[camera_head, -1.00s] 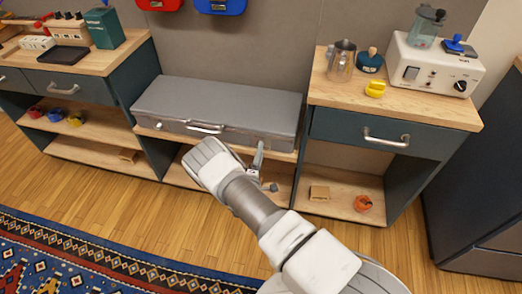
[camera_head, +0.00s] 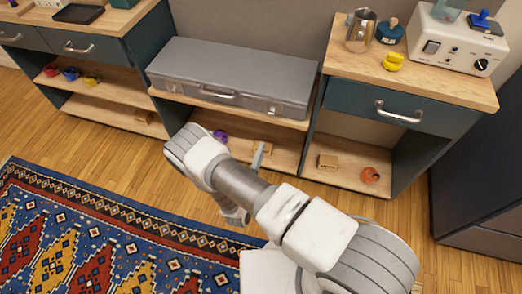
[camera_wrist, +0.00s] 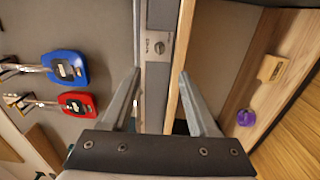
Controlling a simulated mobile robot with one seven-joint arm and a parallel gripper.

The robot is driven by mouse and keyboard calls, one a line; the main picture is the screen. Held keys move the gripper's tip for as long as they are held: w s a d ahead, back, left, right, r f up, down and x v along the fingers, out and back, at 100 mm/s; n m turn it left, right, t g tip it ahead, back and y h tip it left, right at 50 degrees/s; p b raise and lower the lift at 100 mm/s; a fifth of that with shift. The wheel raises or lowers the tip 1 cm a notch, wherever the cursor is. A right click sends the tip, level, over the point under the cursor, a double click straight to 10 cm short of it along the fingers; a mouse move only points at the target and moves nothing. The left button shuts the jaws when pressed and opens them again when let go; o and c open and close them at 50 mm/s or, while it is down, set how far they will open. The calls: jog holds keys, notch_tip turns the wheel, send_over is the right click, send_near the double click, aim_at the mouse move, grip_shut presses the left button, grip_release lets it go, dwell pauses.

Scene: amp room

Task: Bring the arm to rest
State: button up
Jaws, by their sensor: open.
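My gripper (camera_wrist: 160,77) is open and empty in the wrist view, its two grey fingers spread apart. The side of the grey case with a latch (camera_wrist: 158,47) shows beyond the gap between them. In the head view my arm reaches up and left from the lower right, in front of the middle shelf unit. It hides most of the gripper there; one thin grey finger shows. I cannot tell from the views whether the fingers touch anything.
The grey case (camera_head: 235,78) lies on the middle unit. A purple item (camera_head: 220,136) sits on the shelf below. The right cabinet (camera_head: 480,84) carries a metal jug (camera_head: 360,30) and a white device (camera_head: 440,38). A patterned rug (camera_head: 110,240) covers the floor at left.

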jog(key=shift+r, duration=0.1)
dwell(0.3)
jog(key=w+d+r+m+g+h, duration=0.1)
jog(key=d+r+m+g+h, duration=0.35)
jog(key=r, duration=0.65)
jog(key=w+d+r+m+g+h, duration=0.1)
jog(key=d+r+m+g+h, duration=0.4)
jog(key=r, duration=0.6)
jog(key=s+d+r+m+g+y, duration=0.2)
jog(key=s+d+r+g+y, duration=0.2)
jog(key=s+r, duration=0.35)
jog(key=s+d+r+m+g+y, duration=0.3)
jog(key=s+r+g+y, duration=0.15)
jog(key=s+r, duration=0.35)
jog(key=s+a+r+t+y, duration=0.5)
jog(key=s+r+t+y, duration=0.15)
jog(key=r, duration=0.25)
notch_tip(320, 180, up, 14)
jog(key=p, duration=1.3)
jog(key=shift+s+n+y+p, duration=0.35)
jog(key=shift+s+p, duration=0.05)
jog(key=shift+s, duration=0.05)
